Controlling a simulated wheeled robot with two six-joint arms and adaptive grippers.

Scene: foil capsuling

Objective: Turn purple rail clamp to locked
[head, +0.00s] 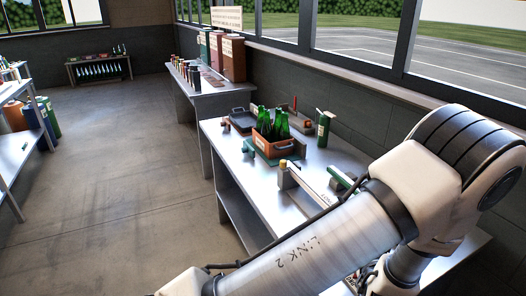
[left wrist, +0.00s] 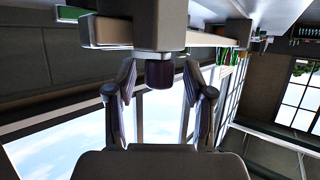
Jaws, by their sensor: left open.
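The purple rail clamp (left wrist: 160,74) shows in the left wrist view as a dark purple knob against a grey block (left wrist: 160,25). My left gripper (left wrist: 158,92) is open, with one finger on each side of the knob. Gaps show between the fingers and the knob, and I cannot tell how deep the knob sits between them. In the head view my arm covers the near part of the bench, and I cannot make out the purple clamp there. A pale rail (head: 318,188) runs on the bench towards my arm. My right gripper is not in view.
An orange crate (head: 263,145) of green bottles stands on the metal bench (head: 232,160). A dark tray (head: 240,121) is behind it, and a green box (head: 323,130) stands near the wall. A second bench (head: 195,92) stands farther back.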

